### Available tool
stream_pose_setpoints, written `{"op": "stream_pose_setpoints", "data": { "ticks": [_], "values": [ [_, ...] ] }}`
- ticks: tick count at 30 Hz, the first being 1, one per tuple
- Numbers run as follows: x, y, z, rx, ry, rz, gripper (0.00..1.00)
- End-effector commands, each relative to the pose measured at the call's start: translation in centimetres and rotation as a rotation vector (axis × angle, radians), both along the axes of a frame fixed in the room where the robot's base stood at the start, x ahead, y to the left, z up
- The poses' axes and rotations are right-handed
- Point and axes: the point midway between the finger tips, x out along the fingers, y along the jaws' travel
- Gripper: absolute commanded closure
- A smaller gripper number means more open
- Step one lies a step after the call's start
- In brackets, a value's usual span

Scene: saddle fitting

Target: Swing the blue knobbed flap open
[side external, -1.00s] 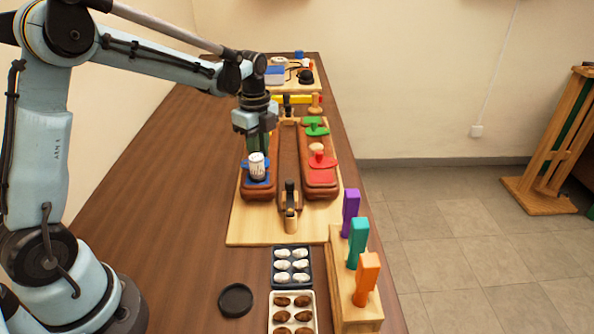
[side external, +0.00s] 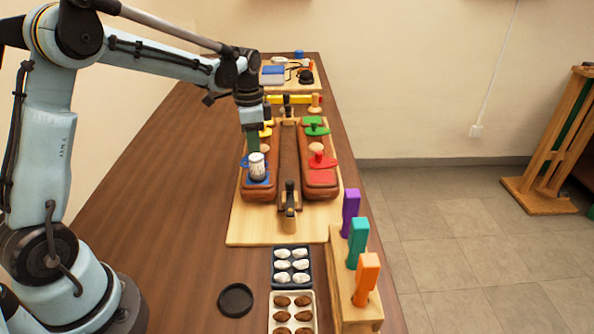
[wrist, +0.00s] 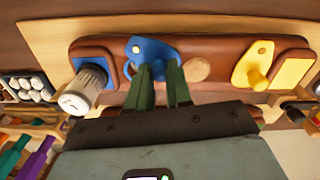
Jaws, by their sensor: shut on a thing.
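The blue flap (wrist: 155,50) lies on the left brown pad, with a round pivot at one end. In the side view it shows as a small blue piece (side external: 245,161) beside the white canister. My gripper (wrist: 160,70) has its two green fingers down at the flap, shut on its knob, which the fingers mostly hide. In the side view my gripper (side external: 252,150) is just behind the canister. The white canister (wrist: 85,88) stands at a blue square (wrist: 92,55) at the pad's end and partly covers it; it also shows in the side view (side external: 257,168).
A round tan disc (wrist: 196,68) and a yellow knobbed flap (wrist: 257,68) lie further along the same pad. Green (side external: 315,128) and red (side external: 320,162) flaps sit on the other pad. Bare table lies to the left.

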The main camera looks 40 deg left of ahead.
Motion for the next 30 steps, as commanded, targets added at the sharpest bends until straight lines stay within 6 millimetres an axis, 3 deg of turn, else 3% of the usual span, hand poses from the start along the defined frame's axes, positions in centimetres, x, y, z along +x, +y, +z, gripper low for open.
{"op": "stream_pose_setpoints", "data": {
  "ticks": [18, 30],
  "values": [
    [-0.9, 1.8, 0.0, 0.001, 0.002, 0.576, 1.00],
    [-1.5, 2.2, 0.0, 0.000, 0.003, 0.817, 1.00]
  ]
}}
